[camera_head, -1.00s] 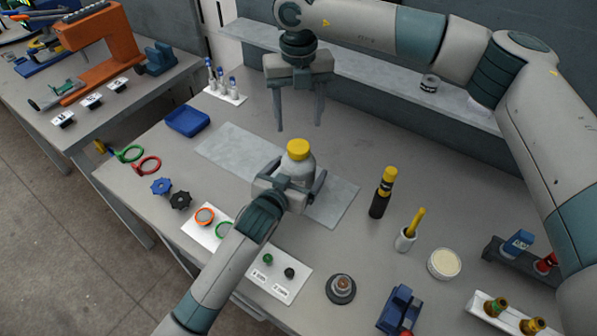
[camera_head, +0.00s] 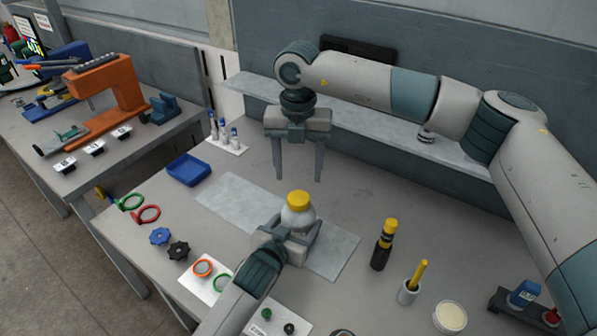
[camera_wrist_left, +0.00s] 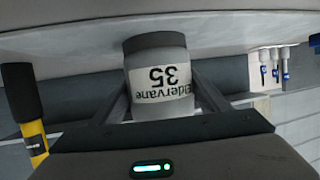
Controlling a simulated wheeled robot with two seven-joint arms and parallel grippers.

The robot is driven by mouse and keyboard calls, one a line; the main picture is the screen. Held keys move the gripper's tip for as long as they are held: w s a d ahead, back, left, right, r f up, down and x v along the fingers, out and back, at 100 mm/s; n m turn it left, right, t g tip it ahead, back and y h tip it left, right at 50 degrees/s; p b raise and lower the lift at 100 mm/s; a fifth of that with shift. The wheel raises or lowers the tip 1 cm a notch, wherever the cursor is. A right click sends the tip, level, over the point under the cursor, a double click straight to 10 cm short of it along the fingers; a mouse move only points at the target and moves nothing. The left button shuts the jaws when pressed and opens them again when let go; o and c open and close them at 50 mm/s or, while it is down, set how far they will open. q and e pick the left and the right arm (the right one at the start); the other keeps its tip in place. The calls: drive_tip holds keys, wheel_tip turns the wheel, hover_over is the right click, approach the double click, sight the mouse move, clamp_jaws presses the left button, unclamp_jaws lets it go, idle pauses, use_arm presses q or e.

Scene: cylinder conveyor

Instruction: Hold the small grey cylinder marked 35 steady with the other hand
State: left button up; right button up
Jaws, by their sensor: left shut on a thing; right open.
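The small grey cylinder (camera_head: 297,216) has a yellow top in the head view and sits upright over the pale grey mat (camera_head: 243,199). In the left wrist view its body (camera_wrist_left: 160,104) appears upside down, with a white label reading 35 and a dark band at its base. My left gripper (camera_head: 291,233) is shut around its body, one finger on each side. I cannot tell whether its base touches the mat. My right gripper (camera_head: 298,178) is open and empty, pointing down just above and behind the yellow top.
A blue tray (camera_head: 188,170) lies to the left, near a rack of blue-capped tubes (camera_head: 226,138). A black and yellow bottle (camera_head: 383,246) and a white cup (camera_head: 408,292) stand to the right. Rings and knobs lie at front left. A shelf (camera_head: 370,135) runs behind.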

sight(298, 197)
drive_tip(key=m, duration=1.1)
drive_tip(key=shift+m, duration=1.8)
drive_tip(key=shift+f, duration=0.1)
drive_tip(key=shift+f, duration=3.9)
drive_tip(key=shift+c, duration=0.6)
drive_tip(key=c, duration=1)
drive_tip(key=shift+o, duration=0.2)
